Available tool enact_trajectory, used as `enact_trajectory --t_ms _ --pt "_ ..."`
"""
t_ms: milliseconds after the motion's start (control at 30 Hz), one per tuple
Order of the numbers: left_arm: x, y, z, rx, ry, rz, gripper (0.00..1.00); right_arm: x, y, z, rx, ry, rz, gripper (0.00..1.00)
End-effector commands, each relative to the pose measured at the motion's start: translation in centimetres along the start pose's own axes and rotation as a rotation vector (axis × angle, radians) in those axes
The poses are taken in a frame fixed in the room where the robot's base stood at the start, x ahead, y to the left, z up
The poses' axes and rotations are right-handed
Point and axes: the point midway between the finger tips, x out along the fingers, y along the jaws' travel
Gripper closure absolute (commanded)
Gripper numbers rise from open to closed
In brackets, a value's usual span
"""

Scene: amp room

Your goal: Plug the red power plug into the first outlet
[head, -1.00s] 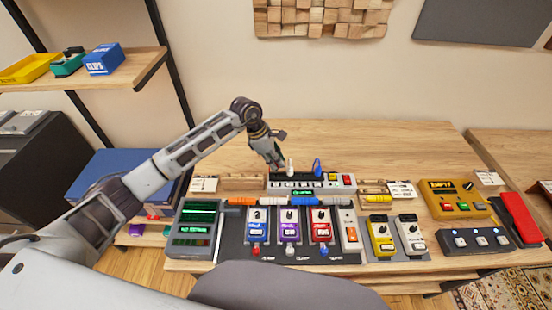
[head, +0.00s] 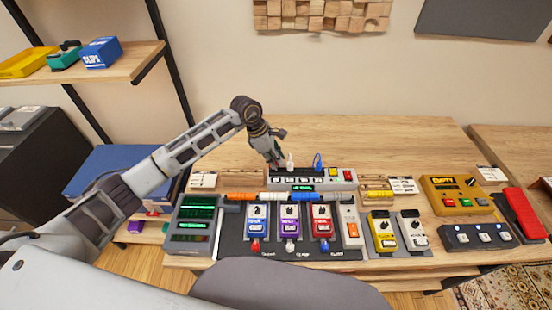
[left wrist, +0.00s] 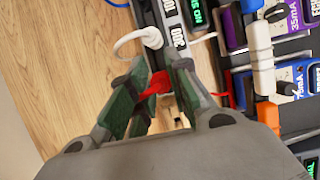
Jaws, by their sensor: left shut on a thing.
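My left gripper (head: 277,163) is shut on the red power plug (left wrist: 156,84), which shows between its green-padded fingertips in the left wrist view. In the head view the plug is mostly hidden by the fingers. The gripper is at the left end of the grey power strip (head: 347,180), which also shows in the left wrist view (left wrist: 178,38). The fingers hide the first outlet, so I cannot tell whether the plug touches it. A white plug (head: 290,162) and a blue plug (head: 317,160) stand in the strip to the right. My right gripper is not in view.
Blue (head: 256,222), purple (head: 290,222) and red (head: 322,222) pedals sit in front of the strip, with colored cable sleeves between. A lit meter unit (head: 194,225) stands at left. The table behind the strip is clear.

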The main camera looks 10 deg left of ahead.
Motion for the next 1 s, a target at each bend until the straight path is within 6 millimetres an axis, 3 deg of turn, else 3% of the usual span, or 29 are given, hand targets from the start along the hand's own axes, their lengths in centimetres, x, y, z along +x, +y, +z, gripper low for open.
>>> enact_trajectory --t_ms 1000 --pt "0.0 -0.02 0.0 0.0 0.0 0.0 1.0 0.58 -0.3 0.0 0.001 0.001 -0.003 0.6"
